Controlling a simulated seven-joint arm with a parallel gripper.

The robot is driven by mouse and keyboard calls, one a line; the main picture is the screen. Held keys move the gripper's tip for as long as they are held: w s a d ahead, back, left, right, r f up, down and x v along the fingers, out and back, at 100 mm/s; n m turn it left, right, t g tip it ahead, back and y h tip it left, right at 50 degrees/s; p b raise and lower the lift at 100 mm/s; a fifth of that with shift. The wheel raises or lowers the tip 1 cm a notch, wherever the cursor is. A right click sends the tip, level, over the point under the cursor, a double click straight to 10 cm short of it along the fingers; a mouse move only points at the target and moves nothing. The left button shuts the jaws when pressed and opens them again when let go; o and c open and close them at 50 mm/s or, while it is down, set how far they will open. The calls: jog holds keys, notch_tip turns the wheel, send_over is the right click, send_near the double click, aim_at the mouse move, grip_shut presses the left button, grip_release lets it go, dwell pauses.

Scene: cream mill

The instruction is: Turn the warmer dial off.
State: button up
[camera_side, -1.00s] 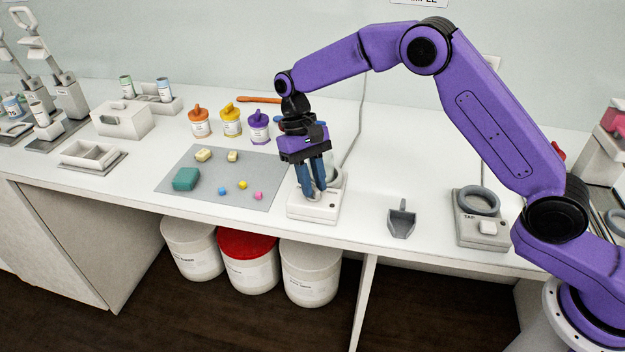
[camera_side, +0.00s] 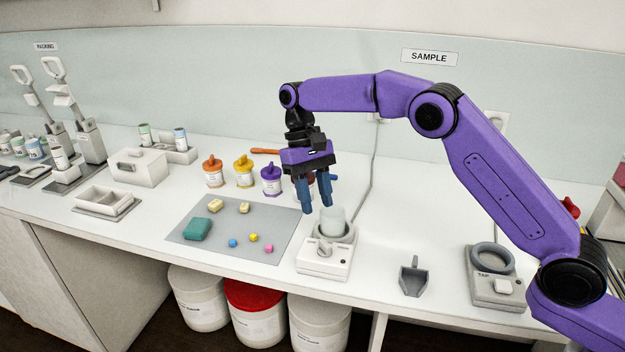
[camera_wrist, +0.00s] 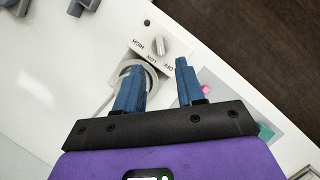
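The warmer (camera_side: 322,270) is a small white box near the front of the bench, with a round ring holding a clear beaker (camera_side: 333,220). Its pale dial (camera_side: 325,246) sits on the front part. In the wrist view the dial (camera_wrist: 158,45) has HIGH, LOW and OFF printed beside it; I cannot tell for sure which mark it points at. My gripper (camera_side: 316,205) is open and empty, above the warmer and apart from the dial. In the wrist view its two blue fingers (camera_wrist: 160,66) are spread, and they partly cover the ring.
A grey mat (camera_side: 225,245) with several small blocks lies left of the warmer. Several lidded jars (camera_side: 244,175) stand behind it. A grey scoop (camera_side: 413,278) and a grey TAP unit (camera_side: 495,290) are to the right. Bench between scoop and warmer is clear.

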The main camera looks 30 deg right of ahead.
jog(key=v, duration=0.3)
jog(key=shift+w+r, duration=0.1)
jog(key=shift+r, duration=0.1)
dwell(0.6)
jog(key=s+r+n+t, duration=0.1)
jog(key=s+r+n, duration=0.2)
jog(key=s, duration=0.5)
jog(key=s+d+f+n+t, duration=0.1)
jog(key=s+d+f+n, duration=0.1)
jog(key=s+d, duration=0.3)
jog(key=s+d+f+n+t, duration=0.1)
jog(key=s+d+n, duration=0.3)
jog(key=s, duration=1)
jog(key=s+d+f+n+t, duration=0.1)
jog(key=s+d+f+n, duration=0.2)
jog(key=s+d, duration=0.5)
jog(key=shift+s+t, duration=0.3)
jog(key=shift+s, duration=0.9)
